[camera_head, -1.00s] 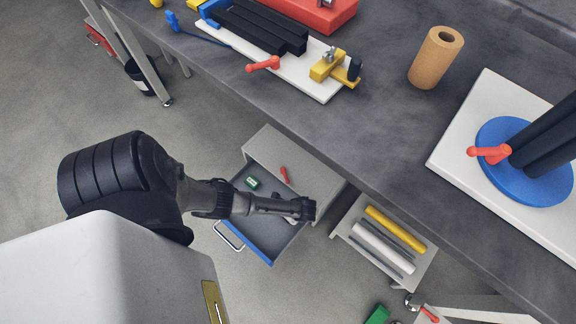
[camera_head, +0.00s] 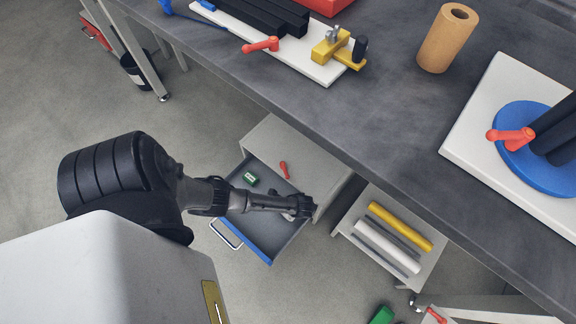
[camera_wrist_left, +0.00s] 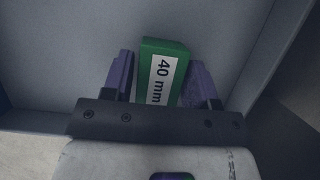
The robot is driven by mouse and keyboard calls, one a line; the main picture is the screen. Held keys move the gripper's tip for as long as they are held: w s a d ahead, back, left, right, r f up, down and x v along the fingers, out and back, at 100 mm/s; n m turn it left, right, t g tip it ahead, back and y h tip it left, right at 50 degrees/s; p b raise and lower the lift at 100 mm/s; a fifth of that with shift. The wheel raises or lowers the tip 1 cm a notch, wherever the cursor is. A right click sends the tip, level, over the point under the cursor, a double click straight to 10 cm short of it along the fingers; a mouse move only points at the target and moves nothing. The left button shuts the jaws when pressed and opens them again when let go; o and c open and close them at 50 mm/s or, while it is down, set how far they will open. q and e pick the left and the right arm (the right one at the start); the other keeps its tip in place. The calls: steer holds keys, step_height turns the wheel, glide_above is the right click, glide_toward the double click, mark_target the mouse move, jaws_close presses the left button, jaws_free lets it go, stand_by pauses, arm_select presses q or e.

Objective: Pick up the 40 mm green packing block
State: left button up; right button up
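A green block with a white "40 mm" label (camera_wrist_left: 163,72) shows in the left wrist view. It lies between the two fingers of my left gripper (camera_wrist_left: 160,78), which are apart, with a narrow gap visible on the left side. In the head view my left gripper (camera_head: 303,208) is low over the open drawer (camera_head: 262,222), near its right side; its fingers are hard to make out. A small green block with a pale mark (camera_head: 250,179) lies in the drawer's far left part. I cannot tell if it is the same block. My right gripper is not in view.
A red handle-like piece (camera_head: 284,170) lies in the drawer. Drawer walls (camera_wrist_left: 268,65) stand close to the gripper. The bench (camera_head: 330,130) overhangs behind. To the right is an open tray with yellow, grey and white bars (camera_head: 400,226). Another green object (camera_head: 381,315) is at the bottom.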

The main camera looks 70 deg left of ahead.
arm_select(q)
jaws_close()
stand_by(0.5)
